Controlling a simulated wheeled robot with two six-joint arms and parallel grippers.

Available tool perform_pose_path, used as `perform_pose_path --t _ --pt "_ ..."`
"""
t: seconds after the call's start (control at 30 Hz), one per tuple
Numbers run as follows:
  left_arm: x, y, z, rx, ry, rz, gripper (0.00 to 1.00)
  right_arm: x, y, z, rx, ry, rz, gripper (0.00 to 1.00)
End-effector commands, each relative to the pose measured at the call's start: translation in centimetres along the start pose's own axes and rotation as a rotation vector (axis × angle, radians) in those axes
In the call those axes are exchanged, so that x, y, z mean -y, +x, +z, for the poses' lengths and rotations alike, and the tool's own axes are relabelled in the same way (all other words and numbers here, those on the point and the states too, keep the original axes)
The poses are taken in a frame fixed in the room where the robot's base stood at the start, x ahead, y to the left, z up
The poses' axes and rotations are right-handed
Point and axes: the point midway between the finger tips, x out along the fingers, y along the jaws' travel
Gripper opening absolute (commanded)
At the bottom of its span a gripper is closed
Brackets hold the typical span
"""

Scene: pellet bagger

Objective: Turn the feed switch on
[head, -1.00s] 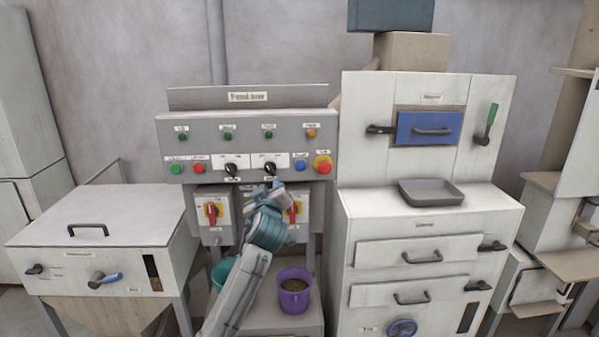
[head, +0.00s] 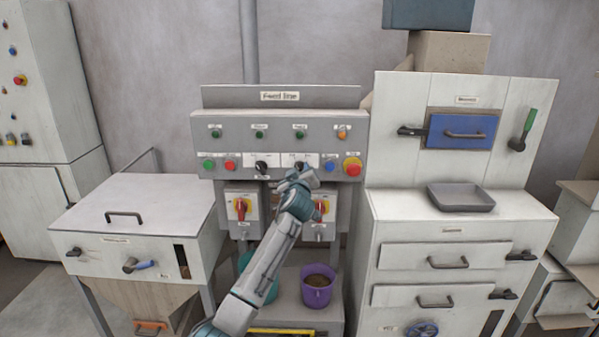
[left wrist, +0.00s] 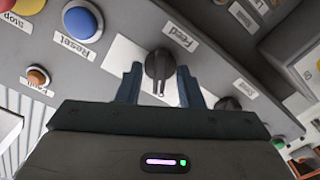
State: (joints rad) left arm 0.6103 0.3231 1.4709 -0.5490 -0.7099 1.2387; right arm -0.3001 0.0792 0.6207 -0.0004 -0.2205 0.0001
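The feed switch (left wrist: 160,66) is a black rotary knob on a white plate under the label "Feed" in the left wrist view. Its pale pointer line faces the bottom of that picture. My left gripper (left wrist: 159,84) is open, with one finger on each side of the knob. Gaps show between the fingers and the knob, and how deep they reach is unclear. In the head view my left gripper (head: 303,177) is up at the grey control panel (head: 230,131) and largely covers the feed switch. My right gripper is out of view.
A second black knob (left wrist: 228,103) sits close beside the right finger. The blue reset button (left wrist: 82,20) and orange fault lamp (left wrist: 38,76) are to the left. Below the panel are red-handled isolators (head: 241,209) and a purple bucket (head: 317,290).

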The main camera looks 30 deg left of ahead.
Motion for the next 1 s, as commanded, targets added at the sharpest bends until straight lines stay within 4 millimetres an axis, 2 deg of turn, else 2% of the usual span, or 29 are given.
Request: perform_pose_path --t 0.13,0.3,0.67,1.0 --pt "0.02 -0.01 0.01 0.000 0.000 0.000 0.32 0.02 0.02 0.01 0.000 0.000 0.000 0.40" --pt "0.02 -0.02 0.01 0.000 0.000 -0.001 0.00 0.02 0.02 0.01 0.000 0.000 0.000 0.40" --pt "0.04 -0.03 0.06 0.000 0.033 -0.001 0.00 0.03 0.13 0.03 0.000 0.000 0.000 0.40" --pt "0.09 -0.03 0.13 0.001 0.244 -0.002 0.00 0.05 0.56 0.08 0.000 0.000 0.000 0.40"
